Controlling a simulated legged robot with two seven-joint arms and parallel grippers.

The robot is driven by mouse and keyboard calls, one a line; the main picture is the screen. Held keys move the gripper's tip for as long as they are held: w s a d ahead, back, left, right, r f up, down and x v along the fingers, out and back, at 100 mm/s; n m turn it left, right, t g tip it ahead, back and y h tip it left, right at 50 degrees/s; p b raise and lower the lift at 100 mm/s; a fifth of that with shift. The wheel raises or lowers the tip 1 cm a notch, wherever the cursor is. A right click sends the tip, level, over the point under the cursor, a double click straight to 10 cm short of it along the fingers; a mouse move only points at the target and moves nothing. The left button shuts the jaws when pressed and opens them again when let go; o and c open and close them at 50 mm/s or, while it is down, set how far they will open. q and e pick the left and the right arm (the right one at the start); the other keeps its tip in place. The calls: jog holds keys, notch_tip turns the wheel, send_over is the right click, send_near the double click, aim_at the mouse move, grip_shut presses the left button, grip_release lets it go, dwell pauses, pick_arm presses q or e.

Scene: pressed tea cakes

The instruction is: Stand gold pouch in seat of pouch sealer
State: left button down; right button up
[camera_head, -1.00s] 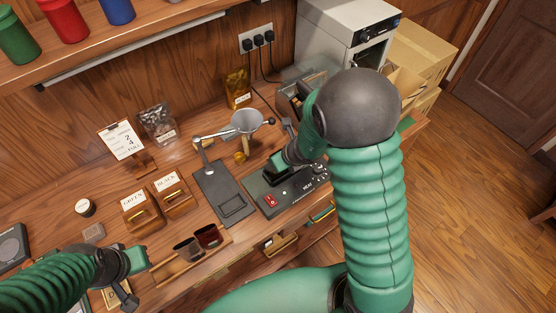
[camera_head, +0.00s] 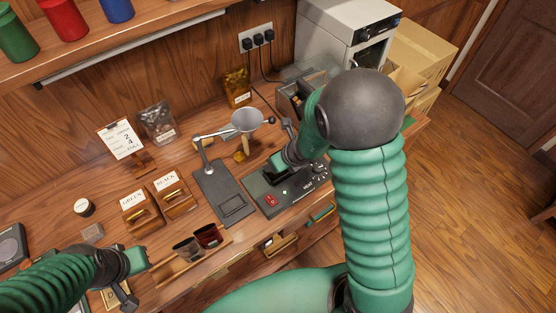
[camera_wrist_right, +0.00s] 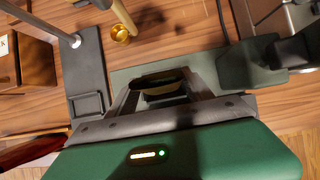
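A gold pouch (camera_head: 237,88) with a pale label stands upright at the back of the bench, against the wall. The dark pouch sealer (camera_head: 268,203), with a red switch and a green light, sits on the bench's right part. My right gripper (camera_head: 279,166) is low over the sealer's back left; its fingertips are partly hidden. In the right wrist view its two fingers (camera_wrist_right: 164,91) stand apart around a dark oval shape with a tan patch; I cannot tell whether it is gripped. My left gripper (camera_head: 137,279) is at the front left, away from the pouch and sealer.
A lever press (camera_head: 221,190) and a funnel (camera_head: 246,121) stand left of the sealer. A clear filled pouch (camera_head: 158,124), a card stand (camera_head: 121,140) and labelled wooden boxes (camera_head: 141,209) are further left. A grey bin (camera_head: 291,92) stands behind my right arm.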

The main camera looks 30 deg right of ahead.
jog(key=o, duration=0.3)
